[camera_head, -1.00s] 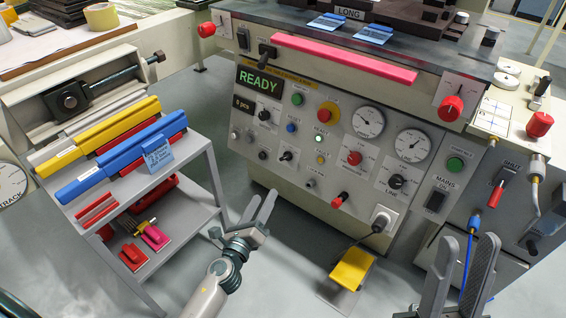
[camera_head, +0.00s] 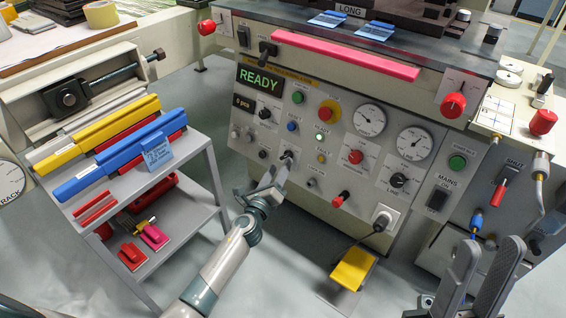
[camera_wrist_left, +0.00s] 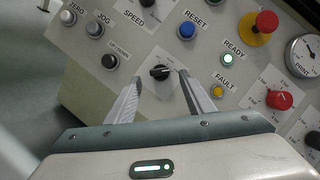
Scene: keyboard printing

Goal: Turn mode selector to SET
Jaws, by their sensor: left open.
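The control panel's small black rotary knob on a white plate (camera_head: 287,155), which I take as the mode selector, also shows in the left wrist view (camera_wrist_left: 160,72). Its labels are too small to read. Its pointer lies roughly sideways in the wrist view. My left gripper (camera_head: 277,173) is open in front of the panel, just below the knob in the head view. In the wrist view its two fingers (camera_wrist_left: 161,80) stand on either side of the knob, with gaps. Contact is not visible. My right gripper (camera_head: 492,241) is open and empty at the lower right.
Nearby on the panel are a speed knob (camera_head: 264,113), a blue reset button (camera_head: 292,126), a fault light (camera_wrist_left: 217,91) and a red knob (camera_head: 354,156). A shelf cart (camera_head: 190,155) stands left. A yellow pedal (camera_head: 352,269) lies below the panel.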

